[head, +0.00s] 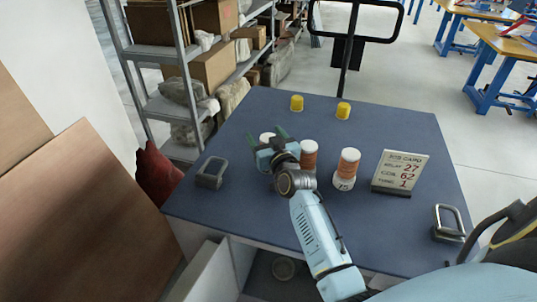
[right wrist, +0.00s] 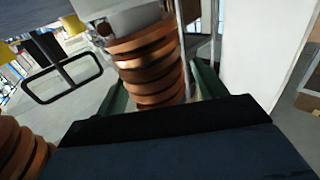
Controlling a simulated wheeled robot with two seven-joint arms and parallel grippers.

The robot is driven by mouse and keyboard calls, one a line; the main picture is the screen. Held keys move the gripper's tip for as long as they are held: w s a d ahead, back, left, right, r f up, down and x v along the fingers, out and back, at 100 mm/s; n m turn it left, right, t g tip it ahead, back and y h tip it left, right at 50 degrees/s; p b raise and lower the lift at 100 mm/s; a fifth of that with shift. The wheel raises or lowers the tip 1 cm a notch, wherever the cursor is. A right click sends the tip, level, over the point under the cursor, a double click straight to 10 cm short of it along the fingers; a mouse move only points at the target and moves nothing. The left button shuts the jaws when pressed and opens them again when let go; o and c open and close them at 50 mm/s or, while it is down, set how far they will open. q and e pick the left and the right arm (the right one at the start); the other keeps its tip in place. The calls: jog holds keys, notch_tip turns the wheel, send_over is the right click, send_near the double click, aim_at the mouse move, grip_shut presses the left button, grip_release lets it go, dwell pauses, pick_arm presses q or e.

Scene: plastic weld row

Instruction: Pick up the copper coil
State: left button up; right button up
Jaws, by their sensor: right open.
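Three copper coils with white tops stand in a row on the dark blue table. The left coil (head: 267,136) is mostly hidden behind my right gripper (head: 266,139). The middle coil (head: 309,156) stands just right of the gripper, and the right coil (head: 348,167) has a white base marked 15. In the right wrist view, ringed copper windings of a coil (right wrist: 153,66) stand between my open green fingers; I cannot tell whether they touch it. Part of another coil (right wrist: 18,150) shows at the lower left there. My left gripper is not in view.
A job card (head: 403,170) stands right of the coils. Two yellow cylinders (head: 297,102) (head: 343,110) stand at the table's (head: 240,215) back. Grey framed parts lie at the left (head: 211,172) and right (head: 448,222). Shelving (head: 160,105) stands beyond the left edge.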

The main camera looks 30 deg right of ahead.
jog(key=c, duration=1.3)
jog(key=shift+c, duration=0.3)
jog(key=shift+r, duration=0.15)
